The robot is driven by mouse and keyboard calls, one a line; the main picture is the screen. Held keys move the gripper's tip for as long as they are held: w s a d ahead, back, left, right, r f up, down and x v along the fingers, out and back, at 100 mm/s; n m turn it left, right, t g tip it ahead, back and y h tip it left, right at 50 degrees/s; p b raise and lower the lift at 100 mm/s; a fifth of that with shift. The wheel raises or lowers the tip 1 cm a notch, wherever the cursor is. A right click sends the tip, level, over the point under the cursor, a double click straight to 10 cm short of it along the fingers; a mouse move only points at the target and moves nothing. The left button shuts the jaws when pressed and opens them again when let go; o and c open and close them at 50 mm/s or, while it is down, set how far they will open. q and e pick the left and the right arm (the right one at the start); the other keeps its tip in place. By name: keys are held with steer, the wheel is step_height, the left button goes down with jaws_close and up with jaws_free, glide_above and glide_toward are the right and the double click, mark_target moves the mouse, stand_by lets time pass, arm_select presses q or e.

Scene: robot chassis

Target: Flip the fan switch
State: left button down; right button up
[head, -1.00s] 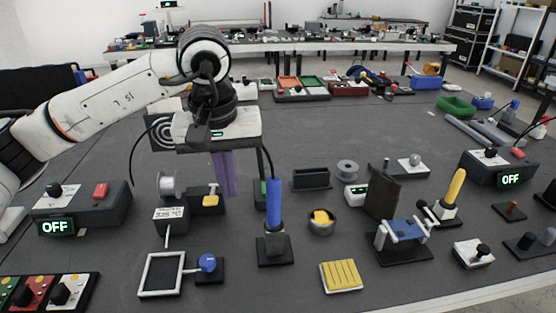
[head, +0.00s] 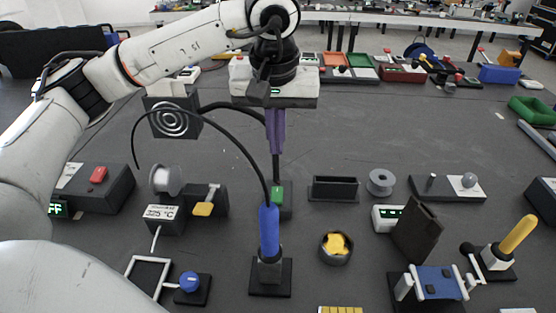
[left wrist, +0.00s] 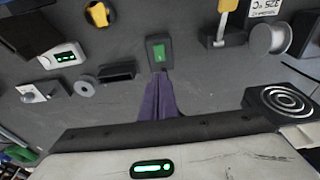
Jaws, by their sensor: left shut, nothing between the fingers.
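The fan (head: 170,118) is a dark square box with white concentric rings, and it also shows in the left wrist view (left wrist: 288,102). A small dark box with a green rocker (head: 278,194) looks like the fan switch; it stands on the table behind the blue soldering iron, which partly hides it. In the left wrist view the green switch (left wrist: 158,52) lies just beyond my fingertips. My left gripper (head: 276,152) has purple fingers pointing down, shut and empty, above and slightly behind the switch. I cannot tell whether they touch it. My right gripper is out of view.
The blue soldering iron (head: 269,230) stands upright in its holder in front of the switch, its black cable arching left. A solder station (head: 163,216) is to the left. A black slotted holder (head: 334,188) and a grey spool (head: 380,182) are to the right.

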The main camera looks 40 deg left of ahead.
mark_target(277, 190)
arm_select(q)
steer(key=x, duration=1.3)
steer(key=shift+f, duration=0.15)
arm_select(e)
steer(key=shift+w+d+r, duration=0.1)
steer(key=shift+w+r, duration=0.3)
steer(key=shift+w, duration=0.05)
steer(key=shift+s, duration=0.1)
arm_select(q)
steer(key=shift+w+a+f+g+h+p, duration=0.15)
steer(key=shift+a+f+g+h+p, duration=0.15)
steer(key=shift+g, duration=0.2)
steer(key=shift+w+d+f, duration=0.1)
steer(key=shift+d, duration=0.05)
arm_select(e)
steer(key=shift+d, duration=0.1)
arm_select(q)
steer(key=shift+s+d, duration=0.1)
steer(key=shift+s, duration=0.15)
steer(key=shift+s+d, duration=0.35)
steer(key=shift+s, duration=0.3)
